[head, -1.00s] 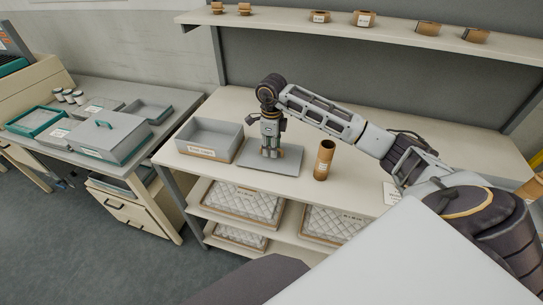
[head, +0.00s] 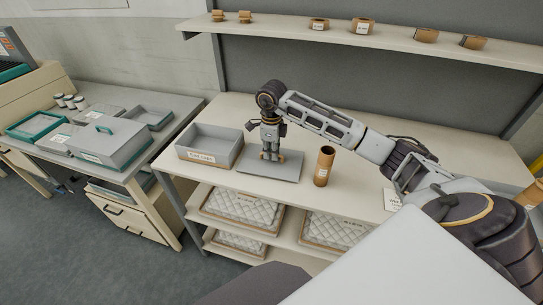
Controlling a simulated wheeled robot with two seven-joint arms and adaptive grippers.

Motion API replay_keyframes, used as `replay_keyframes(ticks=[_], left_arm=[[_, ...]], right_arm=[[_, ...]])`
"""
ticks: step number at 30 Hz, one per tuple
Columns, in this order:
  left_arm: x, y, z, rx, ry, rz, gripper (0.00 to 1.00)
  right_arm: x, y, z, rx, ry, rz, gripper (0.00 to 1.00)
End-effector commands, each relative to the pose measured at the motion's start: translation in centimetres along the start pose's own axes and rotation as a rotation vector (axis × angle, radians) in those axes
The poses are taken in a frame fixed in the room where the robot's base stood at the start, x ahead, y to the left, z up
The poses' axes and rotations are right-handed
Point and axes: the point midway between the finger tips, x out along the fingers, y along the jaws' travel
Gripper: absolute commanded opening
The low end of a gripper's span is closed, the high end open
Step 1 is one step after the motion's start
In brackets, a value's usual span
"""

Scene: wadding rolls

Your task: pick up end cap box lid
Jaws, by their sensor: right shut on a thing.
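The end cap box lid (head: 289,171) is a flat grey plate on the pale bench, right of the open grey end cap box (head: 208,154) with a white label. My right gripper (head: 271,158) points straight down over the middle of the lid and is shut on it. The fingers hide the part of the lid they hold. The lid looks level and at bench height; I cannot tell whether there is a gap under it. My left gripper is not in view.
A brown cardboard tube (head: 324,166) stands upright just right of the lid. A shelf (head: 390,43) with several small brown rolls runs above the bench. Quilted wadding packs (head: 240,207) lie below. A side table at left holds a grey lidded box (head: 110,145).

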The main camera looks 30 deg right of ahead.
Motion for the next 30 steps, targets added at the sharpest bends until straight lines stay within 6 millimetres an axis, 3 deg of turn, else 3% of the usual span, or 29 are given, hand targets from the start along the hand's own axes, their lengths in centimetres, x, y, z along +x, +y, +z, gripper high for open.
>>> replay_keyframes(ticks=[8,21,30], left_arm=[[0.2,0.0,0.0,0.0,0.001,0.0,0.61],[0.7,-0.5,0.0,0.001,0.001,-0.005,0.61],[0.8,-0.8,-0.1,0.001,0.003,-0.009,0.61]], right_arm=[[-1.8,-0.1,0.1,0.0,-0.002,-0.002,0.0],[-7.4,-0.1,0.1,0.0,-0.003,-0.003,0.0],[-9.6,0.0,0.0,0.0,0.0,-0.001,0.0]])
